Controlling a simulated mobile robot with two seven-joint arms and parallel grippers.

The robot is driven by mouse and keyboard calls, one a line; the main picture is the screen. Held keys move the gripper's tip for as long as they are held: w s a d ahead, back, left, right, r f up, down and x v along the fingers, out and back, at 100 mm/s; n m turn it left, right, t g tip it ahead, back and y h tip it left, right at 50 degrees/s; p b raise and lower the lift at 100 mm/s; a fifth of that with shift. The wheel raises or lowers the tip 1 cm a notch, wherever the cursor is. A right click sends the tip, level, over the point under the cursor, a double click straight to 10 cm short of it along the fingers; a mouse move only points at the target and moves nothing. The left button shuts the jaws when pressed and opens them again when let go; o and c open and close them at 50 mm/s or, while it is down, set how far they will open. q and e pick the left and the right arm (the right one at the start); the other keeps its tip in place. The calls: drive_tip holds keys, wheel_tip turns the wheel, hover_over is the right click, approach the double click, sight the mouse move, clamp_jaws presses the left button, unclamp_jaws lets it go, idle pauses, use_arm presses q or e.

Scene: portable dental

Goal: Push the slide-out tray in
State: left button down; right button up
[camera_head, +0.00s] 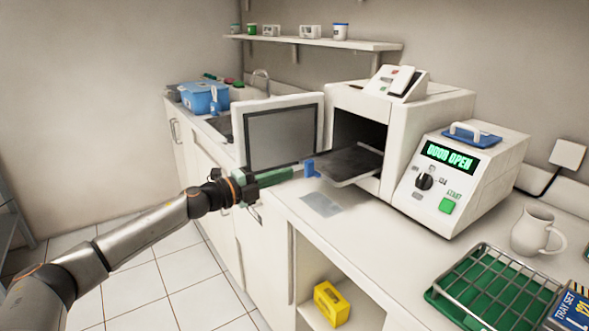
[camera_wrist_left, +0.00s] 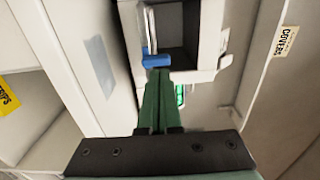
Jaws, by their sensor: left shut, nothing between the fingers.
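The slide-out tray (camera_head: 350,165) is a dark flat plate with a pale rim. It sticks out of the open chamber of a white machine (camera_head: 408,112). A blue handle (camera_head: 310,168) is at its front end, and it also shows in the left wrist view (camera_wrist_left: 157,60). My left gripper (camera_head: 298,170) has green fingers and is shut and empty. Its fingertips (camera_wrist_left: 160,74) point at the blue handle and are very close to it; I cannot tell whether they touch. The tray's back end is hidden inside the chamber. My right gripper is not in view.
The machine's open door (camera_head: 280,137) stands just behind my left gripper. A control box (camera_head: 455,180) reading "DOOR OPEN" stands to the right. A mug (camera_head: 535,232) and a wire rack (camera_head: 495,285) are further right. The counter in front of the tray is mostly clear.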

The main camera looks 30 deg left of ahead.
sight(305, 168)
use_arm(q)
drive_tip(key=x, duration=0.2)
drive_tip(key=shift+w+d, duration=0.15)
drive_tip(key=shift+w, duration=0.2)
drive_tip(key=shift+w+d, duration=0.15)
drive_tip(key=shift+w, duration=0.25)
drive_tip(key=shift+w+p, duration=0.1)
drive_tip(key=shift+p, duration=0.25)
